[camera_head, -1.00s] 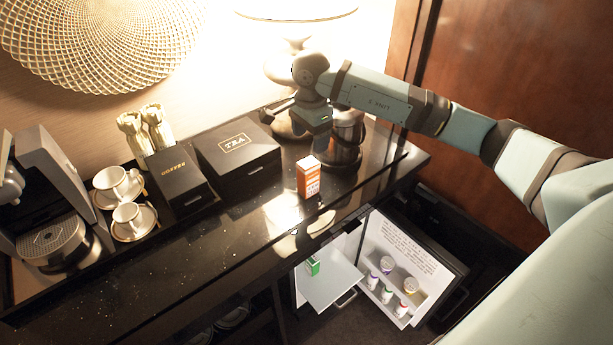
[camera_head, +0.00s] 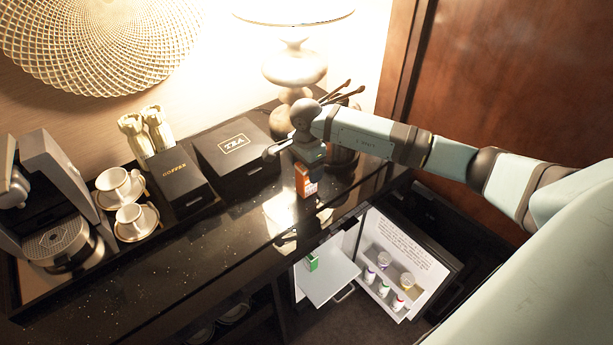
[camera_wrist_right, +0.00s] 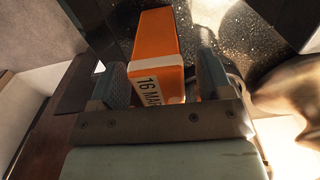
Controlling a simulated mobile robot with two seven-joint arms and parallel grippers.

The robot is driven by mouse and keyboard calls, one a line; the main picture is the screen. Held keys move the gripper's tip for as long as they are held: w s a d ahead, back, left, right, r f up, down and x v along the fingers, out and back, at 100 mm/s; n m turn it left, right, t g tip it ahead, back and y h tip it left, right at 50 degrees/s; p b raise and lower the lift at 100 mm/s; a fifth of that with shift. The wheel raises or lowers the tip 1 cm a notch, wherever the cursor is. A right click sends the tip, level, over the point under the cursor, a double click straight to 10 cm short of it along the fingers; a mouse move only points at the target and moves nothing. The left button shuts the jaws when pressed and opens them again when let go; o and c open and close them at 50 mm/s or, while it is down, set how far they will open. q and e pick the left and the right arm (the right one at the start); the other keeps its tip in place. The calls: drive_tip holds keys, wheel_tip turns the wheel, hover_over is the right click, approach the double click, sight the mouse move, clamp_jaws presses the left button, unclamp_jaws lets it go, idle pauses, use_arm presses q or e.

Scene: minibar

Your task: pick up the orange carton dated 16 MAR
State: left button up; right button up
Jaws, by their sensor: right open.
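The orange carton (camera_head: 306,182) stands on the dark counter in the head view, partly covered from above by my right gripper. In the right wrist view the carton (camera_wrist_right: 155,45) shows its orange side and a white label reading "16 MAR". My right gripper (camera_head: 308,165) is above the carton; in the wrist view its two open fingers (camera_wrist_right: 158,85) lie on either side of the carton, with a gap showing on the right. The lower part of the carton's label is cut off by the gripper body. My left gripper is not in view.
A black TEA box (camera_head: 236,152) and a COFFEE box (camera_head: 180,182) stand left of the carton. A lamp (camera_head: 294,68) and a dark container with sticks (camera_head: 344,152) stand behind. Below, a minibar fridge door (camera_head: 408,258) hangs open. The counter's front left is clear.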

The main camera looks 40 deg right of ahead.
drive_tip(key=c, duration=1.1)
drive_tip(key=shift+r, duration=0.1)
